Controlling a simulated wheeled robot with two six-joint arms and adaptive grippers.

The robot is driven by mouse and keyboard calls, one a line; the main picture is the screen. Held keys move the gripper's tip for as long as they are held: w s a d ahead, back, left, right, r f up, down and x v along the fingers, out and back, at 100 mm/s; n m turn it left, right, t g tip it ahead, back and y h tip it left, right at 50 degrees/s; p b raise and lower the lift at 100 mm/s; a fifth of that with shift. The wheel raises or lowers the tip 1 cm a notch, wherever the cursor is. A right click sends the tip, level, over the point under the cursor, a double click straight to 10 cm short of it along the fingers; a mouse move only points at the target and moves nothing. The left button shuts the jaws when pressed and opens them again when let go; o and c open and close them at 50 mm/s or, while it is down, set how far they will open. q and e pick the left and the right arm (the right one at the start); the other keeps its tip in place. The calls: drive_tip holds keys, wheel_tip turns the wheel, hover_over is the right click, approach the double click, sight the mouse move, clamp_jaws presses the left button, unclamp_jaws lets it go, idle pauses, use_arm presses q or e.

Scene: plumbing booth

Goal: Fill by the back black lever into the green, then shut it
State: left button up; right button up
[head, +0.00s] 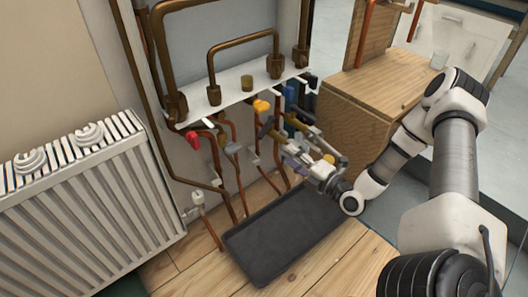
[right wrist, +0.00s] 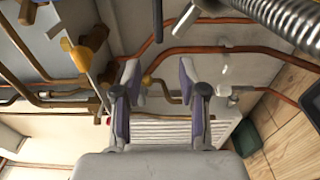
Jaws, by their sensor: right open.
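A black lever (head: 312,82) sits at the right end of the valve row, under the white shelf. My right gripper (head: 296,150) reaches in from the right in front of the pipes, below the black and blue levers. In the right wrist view its two fingers (right wrist: 161,100) stand apart with nothing gripped between them. My left gripper is out of view.
Copper pipes crowd the wall around my gripper. A dark tray (head: 275,238) lies on the floor below. A white radiator (head: 85,200) stands left, a wooden bench (head: 385,82) right.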

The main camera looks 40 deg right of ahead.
sight(263, 137)
drive_tip(key=w+b, duration=0.2)
drive_tip(key=w, duration=0.1)
drive_tip(key=w+a+b, duration=0.1)
drive_tip(key=w+b, duration=0.1)
drive_tip(key=w, duration=0.2)
drive_tip(key=w+b, duration=0.3)
drive_tip(key=w, duration=0.1)
drive_tip(key=shift+w+a, duration=0.2)
drive_tip(key=shift+a, duration=0.2)
drive_tip(key=shift+r, duration=0.15)
clamp_jaws()
